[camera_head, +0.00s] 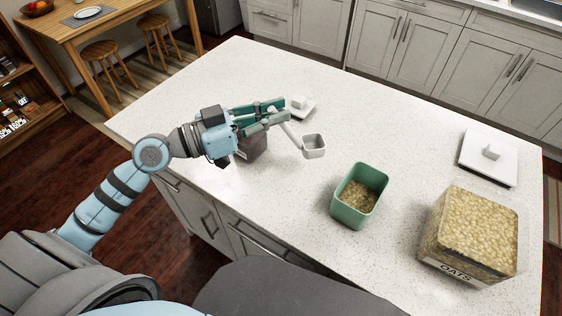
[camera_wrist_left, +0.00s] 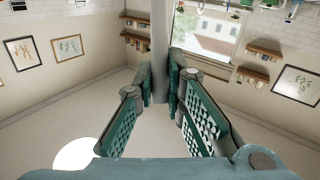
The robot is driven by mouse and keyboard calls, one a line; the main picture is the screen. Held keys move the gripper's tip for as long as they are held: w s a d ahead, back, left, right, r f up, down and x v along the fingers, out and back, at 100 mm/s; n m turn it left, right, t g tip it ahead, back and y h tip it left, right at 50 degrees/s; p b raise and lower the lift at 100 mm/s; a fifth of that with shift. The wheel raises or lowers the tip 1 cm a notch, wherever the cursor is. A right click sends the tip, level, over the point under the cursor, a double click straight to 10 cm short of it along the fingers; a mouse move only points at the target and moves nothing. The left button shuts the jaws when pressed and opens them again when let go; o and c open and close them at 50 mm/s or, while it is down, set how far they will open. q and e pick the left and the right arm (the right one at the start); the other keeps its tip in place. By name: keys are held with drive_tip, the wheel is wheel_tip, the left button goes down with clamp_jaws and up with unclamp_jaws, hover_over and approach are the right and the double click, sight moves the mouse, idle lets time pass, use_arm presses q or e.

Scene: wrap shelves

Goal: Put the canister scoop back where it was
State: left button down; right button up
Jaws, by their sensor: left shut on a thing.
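My left gripper (camera_head: 272,115) is shut on the handle of a pale grey scoop (camera_head: 314,147) and holds it above the counter. The scoop's square cup hangs out to the right of the fingers. The handle (camera_wrist_left: 160,40) also shows between the padded fingers in the left wrist view. A large clear canister of oats (camera_head: 468,240), labelled OATS, stands open at the right front. A green bin (camera_head: 352,212) with some oats in it stands between the scoop and this canister. My right gripper is not in view.
A dark brownish canister (camera_head: 252,149) stands partly hidden under my left gripper. A small white lid (camera_head: 301,111) lies behind the fingers. A larger white lid (camera_head: 481,172) lies behind the oats canister. The counter's (camera_head: 400,130) middle and back are clear.

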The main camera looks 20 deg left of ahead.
use_arm(q)
wheel_tip(320, 180, down, 8)
drive_tip(key=b, duration=0.4)
drive_tip(key=shift+f, duration=0.15)
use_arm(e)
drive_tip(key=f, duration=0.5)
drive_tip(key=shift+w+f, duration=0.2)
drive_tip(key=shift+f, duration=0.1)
use_arm(q)
drive_tip(key=shift+d, duration=0.1)
drive_tip(key=c, duration=1.7)
unclamp_jaws()
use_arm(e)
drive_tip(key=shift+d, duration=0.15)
use_arm(q)
drive_tip(key=shift+o, duration=0.2)
